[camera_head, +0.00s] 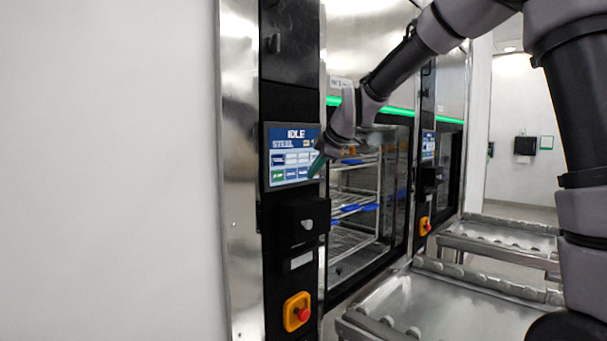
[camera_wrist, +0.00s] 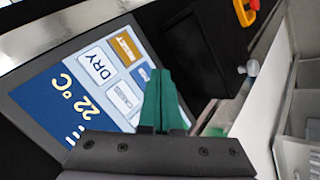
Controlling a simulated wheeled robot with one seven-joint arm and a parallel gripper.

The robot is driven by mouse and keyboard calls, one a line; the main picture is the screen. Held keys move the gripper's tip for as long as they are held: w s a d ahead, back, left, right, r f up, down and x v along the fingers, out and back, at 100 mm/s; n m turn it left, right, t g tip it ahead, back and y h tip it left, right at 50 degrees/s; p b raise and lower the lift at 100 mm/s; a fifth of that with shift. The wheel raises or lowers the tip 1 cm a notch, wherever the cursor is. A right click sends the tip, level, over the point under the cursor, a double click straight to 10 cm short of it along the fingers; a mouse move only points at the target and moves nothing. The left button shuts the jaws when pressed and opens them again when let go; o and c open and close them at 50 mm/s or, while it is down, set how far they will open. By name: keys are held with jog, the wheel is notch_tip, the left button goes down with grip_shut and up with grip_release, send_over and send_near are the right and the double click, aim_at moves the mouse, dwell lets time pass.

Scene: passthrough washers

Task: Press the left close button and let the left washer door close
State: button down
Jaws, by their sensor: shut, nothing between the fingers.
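The left washer's touch screen (camera_head: 290,155) shows "IDLE" and "STEEL" above rows of buttons in the head view. My gripper (camera_head: 317,166) is at the screen's lower right edge, its green fingers shut and empty. In the wrist view the green fingers (camera_wrist: 160,75) stand in front of the tilted screen (camera_wrist: 45,98), beside a pale button (camera_wrist: 122,98) with small, hard-to-read lettering. Contact with the screen cannot be told. The left washer's chamber (camera_head: 352,228) shows metal racks with blue items; whether door glass covers it is unclear.
An orange emergency stop (camera_head: 297,312) sits low on the left panel. A second washer's screen (camera_head: 428,146) is farther right. Roller conveyors (camera_head: 440,305) stand in front of the washers. A plain white wall (camera_head: 110,170) fills the left.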

jog(key=shift+w+a, duration=0.1)
jog(key=shift+w+a, duration=0.2)
jog(key=shift+a, duration=0.05)
